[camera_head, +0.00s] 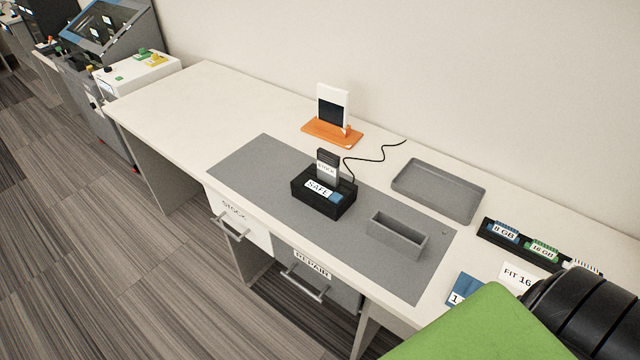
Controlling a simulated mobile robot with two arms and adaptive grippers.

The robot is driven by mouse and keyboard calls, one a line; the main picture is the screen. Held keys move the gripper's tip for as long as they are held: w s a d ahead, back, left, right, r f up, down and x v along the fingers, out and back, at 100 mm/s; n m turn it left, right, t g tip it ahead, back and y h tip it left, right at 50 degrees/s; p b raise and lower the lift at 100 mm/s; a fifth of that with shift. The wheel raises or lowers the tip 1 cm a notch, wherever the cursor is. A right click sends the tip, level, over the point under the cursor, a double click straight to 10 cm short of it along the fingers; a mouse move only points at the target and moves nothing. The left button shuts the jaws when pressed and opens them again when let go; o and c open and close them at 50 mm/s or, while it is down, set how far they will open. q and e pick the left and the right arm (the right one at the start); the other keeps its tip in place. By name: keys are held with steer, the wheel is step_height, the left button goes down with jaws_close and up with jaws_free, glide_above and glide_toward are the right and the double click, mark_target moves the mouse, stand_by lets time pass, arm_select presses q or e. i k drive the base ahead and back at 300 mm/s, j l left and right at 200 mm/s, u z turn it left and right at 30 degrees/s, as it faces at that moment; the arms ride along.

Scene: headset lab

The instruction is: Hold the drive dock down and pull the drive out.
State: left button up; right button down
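The black drive dock (318,207) stands on the grey mat in the middle of the desk, with a label reading "SAFE" and a blue patch on its front. The grey drive (327,164) stands upright in the dock's top, its upper part showing and its lower part hidden in the dock. A black cable runs from behind the dock towards the back right. Neither of my grippers shows in this view.
An open grey box (397,238) stands right of the dock on the mat (262,164). A shallow grey tray (438,168) lies behind it. An orange stand (322,131) holds a white-framed device. Memory modules sit in a black rack (512,243) at right. The desk's left end is clear.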

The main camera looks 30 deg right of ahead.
mark_target(328, 163)
steer(key=i+z, duration=0.1)
steer(key=z, duration=1)
